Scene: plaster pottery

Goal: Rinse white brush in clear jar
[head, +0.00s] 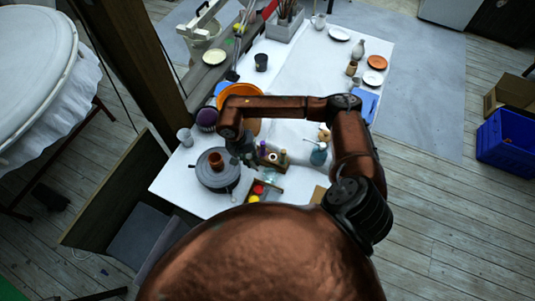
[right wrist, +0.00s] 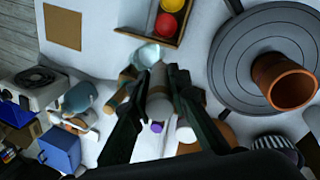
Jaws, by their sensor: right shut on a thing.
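My right gripper (head: 246,156) is over the table beside the grey wheel, low among the small pots. In the right wrist view its dark fingers (right wrist: 160,80) are shut on a pale, rod-like thing (right wrist: 157,103), seen nearly end-on, which I take for the white brush. Its bristles are hidden. The clear jar (right wrist: 148,55) is just past the fingertips, with its round rim showing. In the head view the jar is small and hard to make out. I cannot tell whether the brush tip is inside the jar or above it. My left gripper is not in view.
A grey wheel (right wrist: 240,75) bears a terracotta pot (right wrist: 284,82). A paint tray (right wrist: 168,22) with red and yellow pots is close to the jar. A blue-grey vase (head: 318,155) and an orange basin (head: 225,91) stand nearby. The table's far right part has free room.

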